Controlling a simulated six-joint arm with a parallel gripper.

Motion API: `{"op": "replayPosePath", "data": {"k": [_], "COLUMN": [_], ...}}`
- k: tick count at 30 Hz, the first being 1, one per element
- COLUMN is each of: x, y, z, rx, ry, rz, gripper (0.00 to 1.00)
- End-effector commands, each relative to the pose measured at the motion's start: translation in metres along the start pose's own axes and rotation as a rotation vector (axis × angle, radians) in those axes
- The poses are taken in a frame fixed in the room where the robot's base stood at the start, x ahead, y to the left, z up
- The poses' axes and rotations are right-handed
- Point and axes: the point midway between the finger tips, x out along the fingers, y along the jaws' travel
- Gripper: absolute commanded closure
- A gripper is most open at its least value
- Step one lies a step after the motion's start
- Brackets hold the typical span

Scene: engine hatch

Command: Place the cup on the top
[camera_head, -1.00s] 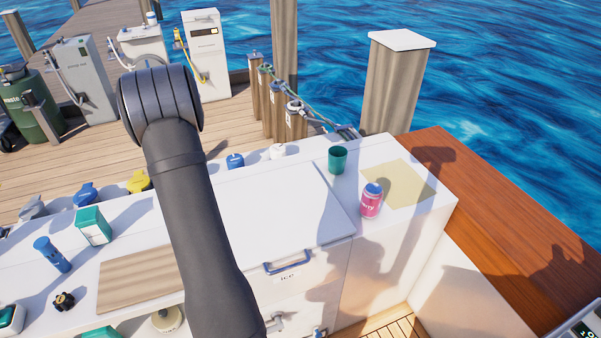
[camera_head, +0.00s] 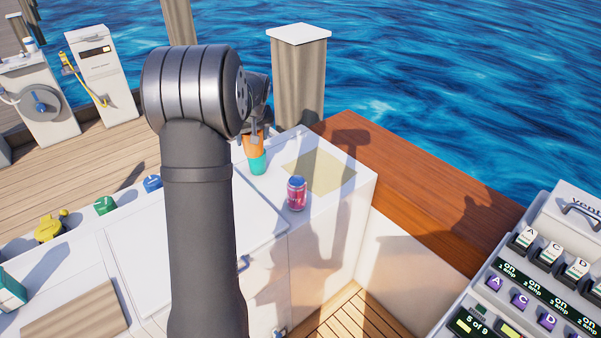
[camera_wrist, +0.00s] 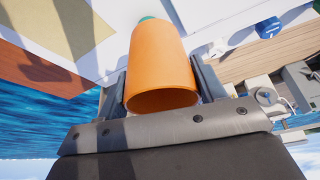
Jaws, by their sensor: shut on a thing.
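An orange cup (camera_head: 253,147) is held in my gripper (camera_head: 257,134), which is shut on its sides. It also fills the middle of the wrist view (camera_wrist: 160,55), with its open mouth towards the wrist. A green cup (camera_head: 258,166) stands upright on the white counter, directly under the orange cup in the head view. A little of the green cup (camera_wrist: 147,18) shows past the far end of the orange cup in the wrist view. I cannot tell whether the two cups touch. My arm hides part of the gripper in the head view.
A pink can with a blue top (camera_head: 297,194) stands close to the right of the green cup. A tan square mat (camera_head: 320,172) lies behind the can. A control panel (camera_head: 530,270) is at the lower right. Blue, green and yellow caps line the left edge.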

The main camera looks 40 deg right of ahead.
Motion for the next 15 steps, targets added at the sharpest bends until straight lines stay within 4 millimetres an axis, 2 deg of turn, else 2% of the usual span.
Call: {"op": "replayPosePath", "data": {"k": [1,3,9,11,15], "x": [-0.004,-0.007,-0.016,-0.013,0.01], "y": [0.016,0.032,0.065,0.07,0.067], "z": [0.009,0.018,0.039,0.045,0.052], "rx": [0.027,0.054,0.112,0.121,0.116], "ry": [0.0,-0.001,0.0,-0.002,-0.003], "rz": [0.011,0.022,0.047,0.05,0.048], "gripper": [0.6,0.6,0.6,0.6,0.6]}}
